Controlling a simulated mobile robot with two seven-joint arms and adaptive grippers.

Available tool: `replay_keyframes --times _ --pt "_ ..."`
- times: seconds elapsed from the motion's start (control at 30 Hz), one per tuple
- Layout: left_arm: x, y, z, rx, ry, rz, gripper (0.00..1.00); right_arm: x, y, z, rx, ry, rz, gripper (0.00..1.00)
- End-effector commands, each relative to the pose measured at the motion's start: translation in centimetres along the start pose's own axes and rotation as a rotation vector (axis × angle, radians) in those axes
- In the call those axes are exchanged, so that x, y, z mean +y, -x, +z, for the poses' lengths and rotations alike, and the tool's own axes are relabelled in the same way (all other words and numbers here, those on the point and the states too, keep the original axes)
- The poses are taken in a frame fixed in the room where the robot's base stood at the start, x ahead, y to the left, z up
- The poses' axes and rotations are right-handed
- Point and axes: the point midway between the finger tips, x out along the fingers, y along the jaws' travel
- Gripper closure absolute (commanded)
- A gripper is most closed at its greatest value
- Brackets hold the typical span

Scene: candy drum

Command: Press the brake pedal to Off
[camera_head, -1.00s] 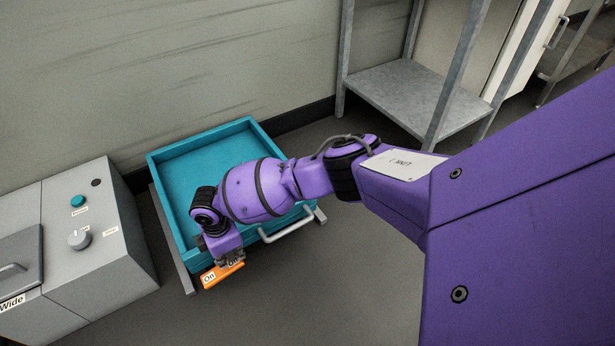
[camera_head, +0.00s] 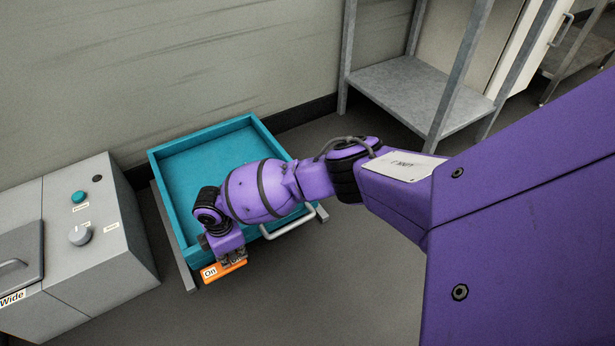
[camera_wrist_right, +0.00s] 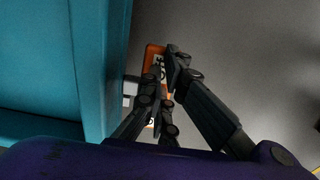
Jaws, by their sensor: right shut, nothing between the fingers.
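The brake pedal (camera_head: 217,276) is a small orange bar low at the front of the teal cart, with a white "On" label at its left end. In the wrist view the orange pedal (camera_wrist_right: 151,52) lies beneath my fingers, beside the cart's teal wall. A white label shows there, partly covered. My right gripper (camera_head: 236,262) is shut and empty, pointing down at the pedal's right end and appearing to touch it. In the wrist view its dark fingers (camera_wrist_right: 167,70) hide the pedal's middle. My left gripper is out of view.
The teal cart (camera_head: 258,130) has a metal handle (camera_head: 290,226) to the right of my wrist. A grey control box (camera_head: 105,240) with a green button and a knob stands at left. A metal shelf (camera_head: 405,85) stands at back right. Grey floor is clear in front.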

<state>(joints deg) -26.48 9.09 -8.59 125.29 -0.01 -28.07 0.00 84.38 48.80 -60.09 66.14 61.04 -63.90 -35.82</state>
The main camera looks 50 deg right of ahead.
Motion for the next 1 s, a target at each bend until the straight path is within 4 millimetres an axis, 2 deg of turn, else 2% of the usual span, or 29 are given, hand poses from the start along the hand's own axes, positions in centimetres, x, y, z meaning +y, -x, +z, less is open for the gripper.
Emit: replay_keyframes --times 0.33,0.6,1.0 --pt "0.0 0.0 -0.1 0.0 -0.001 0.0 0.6 0.1 -0.1 -0.1 0.0 0.0 0.001 1.0" --pt "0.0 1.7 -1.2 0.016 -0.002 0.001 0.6 0.0 2.3 -0.1 0.001 0.001 0.001 1.0" --pt "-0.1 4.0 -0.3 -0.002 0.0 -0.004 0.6 0.1 5.6 -0.1 0.001 0.0 0.003 1.0"
